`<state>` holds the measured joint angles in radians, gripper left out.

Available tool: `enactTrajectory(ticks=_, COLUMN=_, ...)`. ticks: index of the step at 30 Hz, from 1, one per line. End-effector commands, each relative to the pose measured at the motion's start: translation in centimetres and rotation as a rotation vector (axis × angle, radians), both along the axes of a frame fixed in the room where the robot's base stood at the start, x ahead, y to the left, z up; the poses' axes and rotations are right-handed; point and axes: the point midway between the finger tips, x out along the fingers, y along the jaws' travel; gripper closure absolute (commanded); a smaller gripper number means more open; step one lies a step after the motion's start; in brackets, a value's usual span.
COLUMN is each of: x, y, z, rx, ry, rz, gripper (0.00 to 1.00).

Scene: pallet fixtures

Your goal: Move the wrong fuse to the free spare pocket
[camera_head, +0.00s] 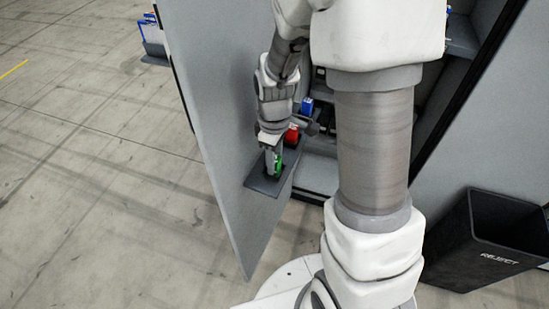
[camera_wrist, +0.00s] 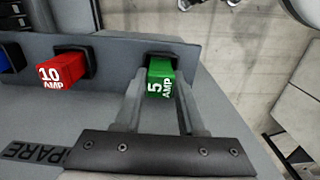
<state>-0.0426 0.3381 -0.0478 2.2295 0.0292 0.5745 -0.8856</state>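The green 5 AMP fuse (camera_wrist: 160,84) is at a dark pocket (camera_wrist: 162,56) in the wrist view; I cannot tell how deep it sits. My gripper (camera_wrist: 162,95) has one finger on each side of it, and the fingers look closed against it. In the head view my gripper (camera_head: 272,158) points down at the grey holder (camera_head: 262,187) on the door, with the green fuse (camera_head: 278,166) beside a finger. The red 10 AMP fuse (camera_wrist: 62,69) sits in the neighbouring pocket, left of the green one. The blue fuse (camera_wrist: 12,58) is cut off at the left edge. The printed SPARE label (camera_wrist: 36,153) is partly covered by my gripper.
The grey door (camera_head: 222,130) stands open on the left, beside the cabinet interior (camera_head: 320,172). A black REJECT bin (camera_head: 490,240) stands at the lower right. Open concrete floor (camera_head: 90,180) lies left of the door. My arm hides much of the cabinet.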

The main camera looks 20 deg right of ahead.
Motion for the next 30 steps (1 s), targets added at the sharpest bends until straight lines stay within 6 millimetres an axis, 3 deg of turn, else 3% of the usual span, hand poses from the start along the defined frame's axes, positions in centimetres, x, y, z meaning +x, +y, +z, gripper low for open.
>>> enactTrajectory(ticks=1, x=0.0, y=0.0, z=0.1, rx=0.0, ry=0.0, rz=0.0, gripper=0.51)
enactTrajectory(ticks=4, x=0.0, y=0.0, z=0.1, rx=0.0, ry=0.0, rz=0.0, gripper=0.33)
enactTrajectory(ticks=16, x=0.0, y=0.0, z=0.8, rx=0.0, ry=-0.001, rz=0.0, gripper=0.33)
enactTrajectory(ticks=30, x=0.1, y=0.0, z=10.1, rx=0.0, ry=-0.004, rz=-0.001, gripper=0.33)
